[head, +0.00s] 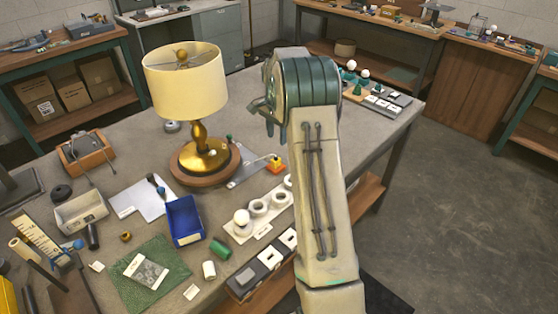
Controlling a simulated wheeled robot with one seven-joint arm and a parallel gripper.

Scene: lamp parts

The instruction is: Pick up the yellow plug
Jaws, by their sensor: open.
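A small yellow-orange piece (276,167) sits on the bench, right of the lamp's base, at the end of a flat grey metal plate (248,168).
A brass lamp (201,152) with a cream shade stands close left of the yellow piece. A white holder with round sockets (257,208) lies in front. A blue bin (185,222), a green mat (150,285) and loose parts fill the left.

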